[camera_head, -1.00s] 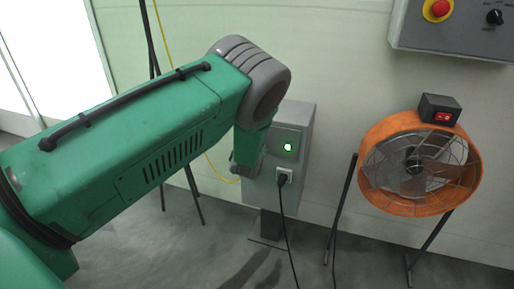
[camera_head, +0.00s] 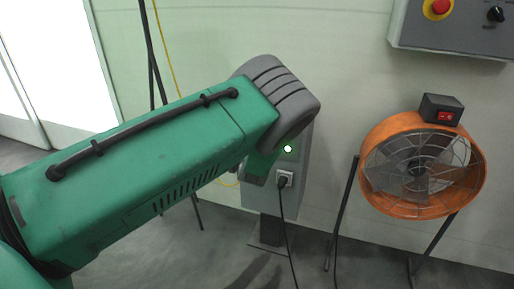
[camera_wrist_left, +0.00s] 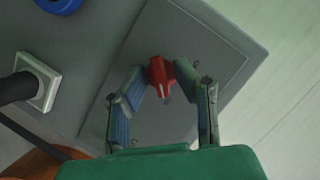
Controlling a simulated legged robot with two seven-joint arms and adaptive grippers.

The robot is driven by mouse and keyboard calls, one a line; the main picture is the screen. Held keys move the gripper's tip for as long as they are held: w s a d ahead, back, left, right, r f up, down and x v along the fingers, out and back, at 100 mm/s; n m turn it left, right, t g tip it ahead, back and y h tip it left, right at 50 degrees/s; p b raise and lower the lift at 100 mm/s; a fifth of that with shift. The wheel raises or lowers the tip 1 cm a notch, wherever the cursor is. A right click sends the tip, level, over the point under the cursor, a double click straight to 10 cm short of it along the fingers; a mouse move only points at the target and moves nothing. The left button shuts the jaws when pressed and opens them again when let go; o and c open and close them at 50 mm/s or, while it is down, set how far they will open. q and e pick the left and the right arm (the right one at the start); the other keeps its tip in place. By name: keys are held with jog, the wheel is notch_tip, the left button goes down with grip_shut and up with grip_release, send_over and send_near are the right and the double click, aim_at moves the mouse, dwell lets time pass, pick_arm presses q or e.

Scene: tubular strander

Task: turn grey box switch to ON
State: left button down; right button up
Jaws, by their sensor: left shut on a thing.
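The grey box (camera_head: 299,185) stands on a post against the wall in the head view, its upper left part hidden behind my left arm. Its round light (camera_head: 288,149) glows whitish-green. In the left wrist view the red switch knob (camera_wrist_left: 158,72) sits on the box's grey face plate (camera_wrist_left: 222,60), with a white mark at its lower end. My left gripper (camera_wrist_left: 163,72) has its fingers on both sides of the knob and is shut on it. The head view hides this gripper and the knob behind the arm. My right gripper is not in view.
A black plug (camera_head: 283,183) sits in the box's socket, its cable hanging down. An orange fan (camera_head: 409,211) with a red-switched black box (camera_head: 441,109) stands to the right. A grey panel (camera_head: 455,30) with an emergency button is above it. A yellow cable hangs behind my arm.

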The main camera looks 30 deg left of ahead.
pick_arm(q)
jog(key=shift+w+d+r, duration=0.1)
jog(key=shift+w+r, duration=0.1)
jog(key=shift+r, duration=0.05)
jog(key=c, duration=1.6)
grip_release()
jog(key=shift+f, duration=0.2)
jog(key=shift+s, duration=0.1)
jog(key=v, duration=1.2)
